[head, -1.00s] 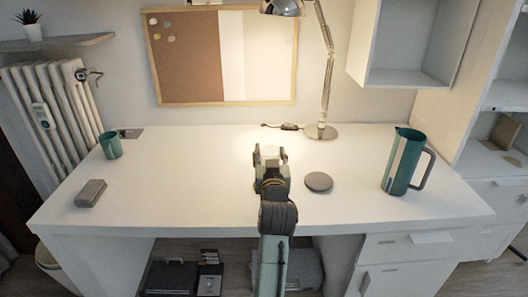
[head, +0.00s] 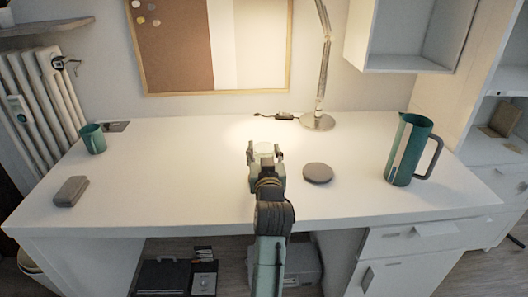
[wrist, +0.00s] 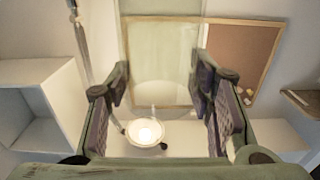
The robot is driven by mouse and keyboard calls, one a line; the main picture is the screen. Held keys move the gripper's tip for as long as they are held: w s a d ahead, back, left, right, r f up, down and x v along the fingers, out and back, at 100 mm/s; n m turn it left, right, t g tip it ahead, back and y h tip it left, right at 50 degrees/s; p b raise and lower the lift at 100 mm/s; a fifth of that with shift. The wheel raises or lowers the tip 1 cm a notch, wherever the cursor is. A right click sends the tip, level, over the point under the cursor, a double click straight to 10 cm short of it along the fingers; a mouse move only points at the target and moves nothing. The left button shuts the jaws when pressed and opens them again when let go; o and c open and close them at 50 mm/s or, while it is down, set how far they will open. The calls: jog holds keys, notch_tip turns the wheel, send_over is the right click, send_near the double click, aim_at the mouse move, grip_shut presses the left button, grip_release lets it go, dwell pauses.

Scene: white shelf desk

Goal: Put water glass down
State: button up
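The water glass (wrist: 160,62) is clear and hard to make out; in the wrist view it stands between the two fingers of my gripper (wrist: 160,88). The fingers are apart by about the glass's width and appear closed on its sides. In the head view my gripper (head: 265,154) is over the middle of the white desk (head: 210,185), with the pale glass (head: 265,148) at its tip. Whether the glass touches the desktop cannot be told. A round grey coaster (head: 318,173) lies on the desk just right of my gripper, bare.
A green pitcher (head: 407,150) stands at the right. A green mug (head: 93,138) and a grey box-like object (head: 71,191) are at the left. A lamp base (head: 318,121) with its cable is at the back; its lit head (wrist: 147,132) shows in the wrist view. The desk's front middle is clear.

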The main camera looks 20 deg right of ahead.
jog(key=o, duration=0.4)
jog(key=shift+c, duration=0.2)
jog(key=shift+r, duration=0.1)
jog(key=shift+r, duration=0.15)
jog(key=shift+s+a, duration=0.1)
jog(key=shift+s, duration=0.2)
jog(key=p+v, duration=0.4)
jog(key=v, duration=0.7)
jog(key=shift+s, duration=0.2)
